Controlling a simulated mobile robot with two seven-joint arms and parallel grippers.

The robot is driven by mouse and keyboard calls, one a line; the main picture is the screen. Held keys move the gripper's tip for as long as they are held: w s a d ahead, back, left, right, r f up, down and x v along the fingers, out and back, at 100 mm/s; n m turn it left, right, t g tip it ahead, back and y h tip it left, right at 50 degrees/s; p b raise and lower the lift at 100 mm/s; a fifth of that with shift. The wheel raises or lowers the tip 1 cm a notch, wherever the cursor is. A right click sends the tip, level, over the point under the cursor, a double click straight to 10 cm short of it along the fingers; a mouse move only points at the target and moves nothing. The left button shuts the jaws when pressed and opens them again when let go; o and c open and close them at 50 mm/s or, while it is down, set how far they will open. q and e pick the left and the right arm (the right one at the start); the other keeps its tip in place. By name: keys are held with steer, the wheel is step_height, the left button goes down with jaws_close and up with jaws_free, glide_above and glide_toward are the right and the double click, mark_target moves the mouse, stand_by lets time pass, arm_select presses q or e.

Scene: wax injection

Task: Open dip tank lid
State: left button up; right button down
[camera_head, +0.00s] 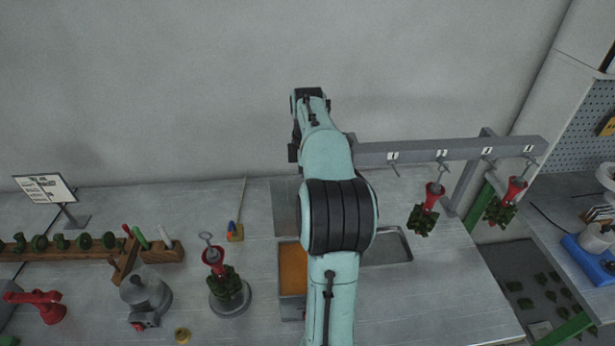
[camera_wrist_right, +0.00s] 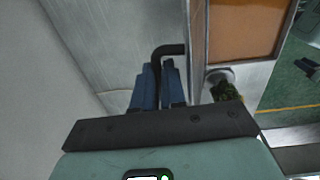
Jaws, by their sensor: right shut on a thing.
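The dip tank shows orange wax (camera_head: 292,262) in its opening, partly hidden behind my right arm. A grey panel, the tank lid (camera_head: 284,205), shows directly behind the opening, swung back off the wax. In the wrist view the orange wax (camera_wrist_right: 245,30) lies uncovered at upper right. The black bent lid handle (camera_wrist_right: 171,49) reaches between the blue fingers of my right gripper (camera_wrist_right: 158,80), which is shut on it. In the head view my right arm hides most of the lid's right side and the handle. My left gripper is not in view.
A wax tree on a round stand (camera_head: 229,295) and a grey pot (camera_head: 146,298) stand left of the tank. A shallow metal tray (camera_head: 388,248) lies right of it. A numbered rack (camera_head: 450,149) with hanging red-and-green trees stands at right.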

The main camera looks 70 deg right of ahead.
steer(key=shift+w+d, duration=0.2)
steer(key=shift+d, duration=0.15)
steer(key=c, duration=1.4)
jaws_free()
steer(key=shift+o, duration=1)
steer(key=shift+w+d+f, duration=0.25)
steer(key=shift+d+f, duration=0.1)
steer(key=shift+d, duration=0.2)
steer(key=shift+s+a+r, duration=0.1)
steer(key=shift+a, duration=0.1)
step_height(320, 180, up, 13)
steer(key=shift+s+a+r, duration=0.15)
steer(key=shift+a+r, duration=0.05)
steer(key=shift+a, duration=0.25)
